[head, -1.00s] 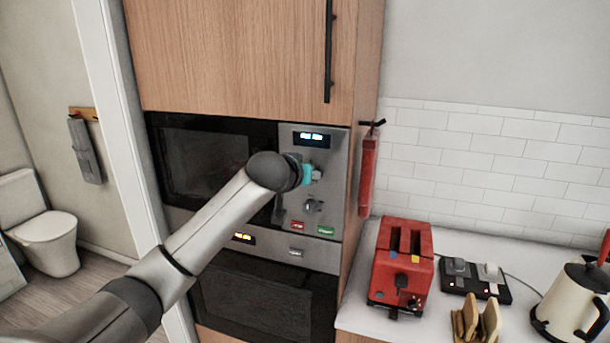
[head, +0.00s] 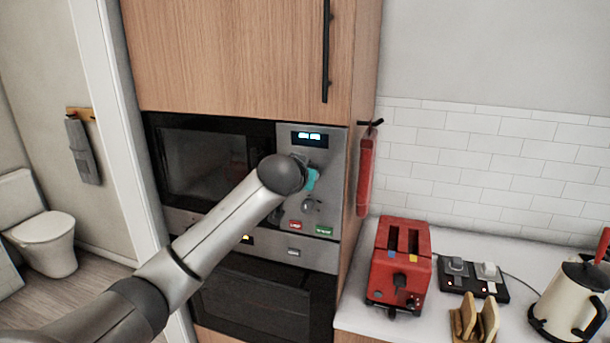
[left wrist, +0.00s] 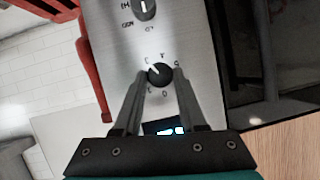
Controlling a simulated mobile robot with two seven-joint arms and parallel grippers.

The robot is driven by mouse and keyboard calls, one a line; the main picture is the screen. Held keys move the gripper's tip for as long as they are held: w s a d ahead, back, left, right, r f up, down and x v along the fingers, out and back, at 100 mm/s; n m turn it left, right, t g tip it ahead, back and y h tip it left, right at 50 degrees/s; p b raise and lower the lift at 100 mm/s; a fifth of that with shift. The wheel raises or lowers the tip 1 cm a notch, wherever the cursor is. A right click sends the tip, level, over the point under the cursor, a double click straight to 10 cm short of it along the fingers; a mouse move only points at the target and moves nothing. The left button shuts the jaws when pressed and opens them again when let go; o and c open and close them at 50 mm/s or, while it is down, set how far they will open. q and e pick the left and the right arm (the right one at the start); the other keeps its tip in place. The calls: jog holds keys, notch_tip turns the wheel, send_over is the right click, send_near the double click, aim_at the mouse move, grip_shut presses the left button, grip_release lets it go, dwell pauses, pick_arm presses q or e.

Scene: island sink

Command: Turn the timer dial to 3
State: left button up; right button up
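The oven's control panel (head: 332,190) is a steel strip with a lit display (head: 309,139) at its top. In the left wrist view the panel is upside down. The black round timer dial (left wrist: 160,75) there has a white pointer mark toward the upper left and small labels around it, too small to read. My left gripper (left wrist: 161,82) has one fingertip on each side of this dial. I cannot tell whether the tips press on it. In the head view my left gripper (head: 311,179) hides most of this dial. My right gripper is not in view.
A second knob (head: 311,206) sits below the dial, with red (head: 295,224) and green (head: 324,230) buttons under it. A fire extinguisher (head: 366,172) hangs right of the panel. A red toaster (head: 399,265) and cream kettle (head: 574,300) stand on the counter.

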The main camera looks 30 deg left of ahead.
pick_arm(q)
jog(key=o, duration=0.4)
jog(key=shift+o, duration=0.2)
jog(key=b+v, duration=0.2)
jog(key=v, duration=1.3)
jog(key=shift+b, duration=0.3)
jog(key=shift+s+a, duration=0.1)
